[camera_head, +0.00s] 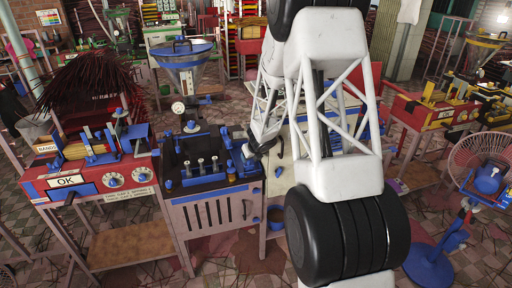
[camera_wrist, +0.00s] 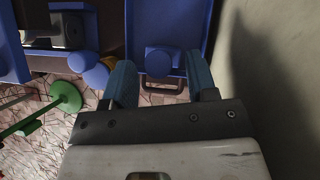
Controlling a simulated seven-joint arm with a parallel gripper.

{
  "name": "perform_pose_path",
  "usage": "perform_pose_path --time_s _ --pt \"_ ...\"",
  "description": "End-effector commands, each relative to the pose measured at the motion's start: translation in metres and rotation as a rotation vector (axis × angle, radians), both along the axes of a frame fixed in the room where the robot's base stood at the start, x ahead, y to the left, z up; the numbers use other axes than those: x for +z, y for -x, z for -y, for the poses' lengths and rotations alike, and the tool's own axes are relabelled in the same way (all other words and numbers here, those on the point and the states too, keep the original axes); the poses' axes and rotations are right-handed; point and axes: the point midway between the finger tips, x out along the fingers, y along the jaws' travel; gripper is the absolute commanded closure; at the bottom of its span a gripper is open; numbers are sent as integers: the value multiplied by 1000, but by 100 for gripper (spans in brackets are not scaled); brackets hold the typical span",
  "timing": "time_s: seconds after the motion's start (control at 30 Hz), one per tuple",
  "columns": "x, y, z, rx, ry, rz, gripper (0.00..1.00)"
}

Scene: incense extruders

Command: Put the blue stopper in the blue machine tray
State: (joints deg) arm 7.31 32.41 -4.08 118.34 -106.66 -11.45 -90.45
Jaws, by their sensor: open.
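In the wrist view a blue, rounded block that looks like the stopper (camera_wrist: 158,64) is between my gripper's two teal fingers. My gripper (camera_wrist: 160,60) is open, with a gap on each side of the block. Behind the block is a blue, shallow, rimmed surface that looks like the machine tray (camera_wrist: 168,18). The block shows within its outline near the lower edge; I cannot tell whether it rests on it. In the head view my gripper (camera_head: 250,150) is small and partly hidden at the right side of the blue-trimmed machine (camera_head: 212,180). The stopper cannot be made out there.
A pale wall-like surface (camera_wrist: 270,70) stands close to the right in the wrist view. Blue machine parts (camera_wrist: 90,65) and a green round-ended part (camera_wrist: 66,96) lie to the left. A red machine (camera_head: 95,180) stands left of the blue-trimmed one in the head view.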

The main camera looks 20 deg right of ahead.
Motion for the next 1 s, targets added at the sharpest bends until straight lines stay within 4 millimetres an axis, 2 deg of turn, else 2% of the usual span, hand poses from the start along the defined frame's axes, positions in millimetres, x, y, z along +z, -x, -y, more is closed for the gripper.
perform_pose_path --time_s 0.63,1.0 --pt "60 35 9 0 0 2 48" --pt "83 49 12 -1 -1 0 48"
